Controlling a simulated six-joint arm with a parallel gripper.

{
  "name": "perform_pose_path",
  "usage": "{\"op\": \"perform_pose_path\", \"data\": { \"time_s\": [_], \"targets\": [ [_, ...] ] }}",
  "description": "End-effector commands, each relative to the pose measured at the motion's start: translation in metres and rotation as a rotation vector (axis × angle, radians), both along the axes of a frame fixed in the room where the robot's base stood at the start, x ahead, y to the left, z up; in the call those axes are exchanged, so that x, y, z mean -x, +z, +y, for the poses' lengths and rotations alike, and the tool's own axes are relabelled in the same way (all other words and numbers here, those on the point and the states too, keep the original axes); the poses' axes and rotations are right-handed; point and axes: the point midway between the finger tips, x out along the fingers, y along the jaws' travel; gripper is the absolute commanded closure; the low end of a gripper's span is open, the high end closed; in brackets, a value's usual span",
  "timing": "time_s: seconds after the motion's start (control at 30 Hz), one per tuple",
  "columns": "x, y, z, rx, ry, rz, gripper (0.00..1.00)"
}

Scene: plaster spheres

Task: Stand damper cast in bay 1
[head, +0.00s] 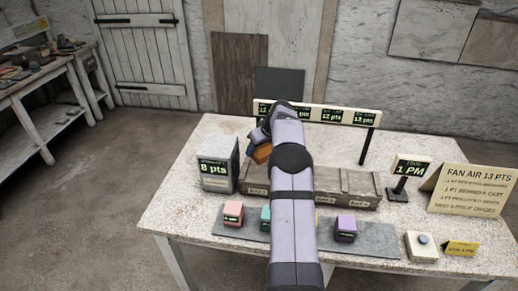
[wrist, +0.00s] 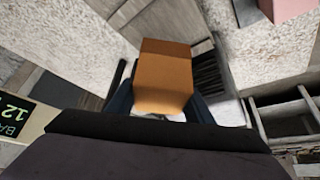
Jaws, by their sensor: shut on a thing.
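My gripper (head: 258,141) is shut on an orange block-shaped cast (head: 261,154), held up near the left end of the wooden bay crate (head: 346,187). In the wrist view the orange cast (wrist: 163,85) sits between the dark fingers of my gripper (wrist: 160,108). No label on it is readable, so I cannot tell whether it is the damper cast. Bay labels show on the crate's front, but my arm hides part of it. Part of the crate (wrist: 256,122) shows at the right of the wrist view, with open compartments.
A pink cast (head: 233,212), a teal cast (head: 265,216) and a purple cast (head: 345,228) stand on a grey mat (head: 378,243). A grey box reading 8 pts (head: 217,170) stands left of the crate. A sign rail (head: 345,115) rises behind; a 1 PM sign (head: 409,167) stands right.

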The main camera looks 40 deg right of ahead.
Motion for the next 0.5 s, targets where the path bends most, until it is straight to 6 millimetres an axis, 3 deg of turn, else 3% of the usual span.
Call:
{"op": "perform_pose_path", "data": {
  "time_s": [0.27, 0.5],
  "targets": [
    [0.0, 0.0, -0.001, 0.002, -0.001, -0.006, 0.85],
    [0.0, -0.016, 0.0, 0.001, -0.001, -0.005, 0.85]
  ]
}}
